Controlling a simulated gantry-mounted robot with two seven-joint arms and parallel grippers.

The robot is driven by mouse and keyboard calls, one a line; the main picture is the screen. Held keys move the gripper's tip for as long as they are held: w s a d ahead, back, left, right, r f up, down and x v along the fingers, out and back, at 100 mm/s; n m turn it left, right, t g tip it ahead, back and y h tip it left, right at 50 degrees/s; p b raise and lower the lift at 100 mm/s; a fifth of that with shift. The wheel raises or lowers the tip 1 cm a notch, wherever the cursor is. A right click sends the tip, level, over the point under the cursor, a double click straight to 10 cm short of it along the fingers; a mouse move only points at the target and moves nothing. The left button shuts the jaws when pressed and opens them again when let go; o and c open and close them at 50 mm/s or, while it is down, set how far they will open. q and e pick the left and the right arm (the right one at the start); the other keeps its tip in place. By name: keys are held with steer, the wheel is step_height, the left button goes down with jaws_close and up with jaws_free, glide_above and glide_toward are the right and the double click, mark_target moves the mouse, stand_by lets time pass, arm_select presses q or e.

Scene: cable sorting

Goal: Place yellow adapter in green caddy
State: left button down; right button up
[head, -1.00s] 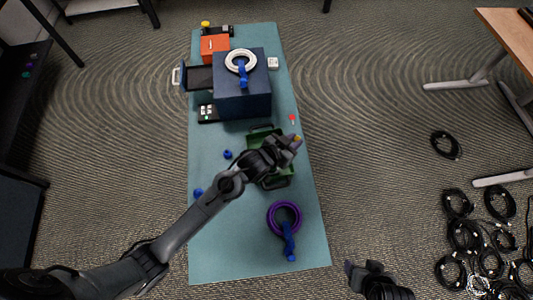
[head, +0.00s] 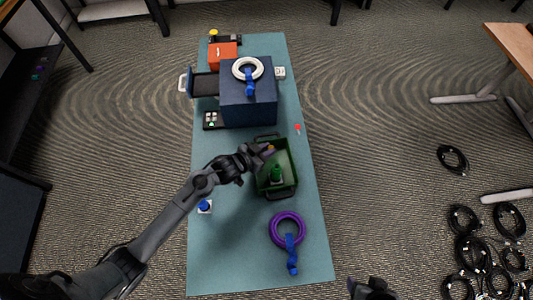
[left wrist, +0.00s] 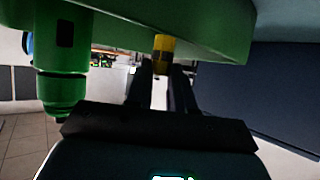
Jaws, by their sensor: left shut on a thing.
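The green caddy (head: 286,160) is on the teal table, and its wall fills the top of the left wrist view (left wrist: 212,25). My left gripper (head: 266,151) is at the caddy's far left part, shut on the yellow adapter (head: 270,147). In the left wrist view the adapter (left wrist: 162,48) sits between the fingertips, close to the green wall. I cannot tell whether it touches the caddy. A green connector-like piece (head: 276,174) is in the caddy. My right gripper (head: 370,289) is at the bottom edge, partly cut off, and its jaws are unclear.
A dark blue box (head: 248,105) with a white cable coil (head: 238,69) on it stands beyond the caddy. A purple coil (head: 274,228) with a blue strap lies nearer. The table's near left is clear.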

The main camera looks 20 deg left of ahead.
arm_select(q)
steer(key=shift+f, duration=1.2)
steer(key=shift+f, duration=0.2)
steer(key=c, duration=1)
jaws_free()
steer(key=shift+r, duration=0.1)
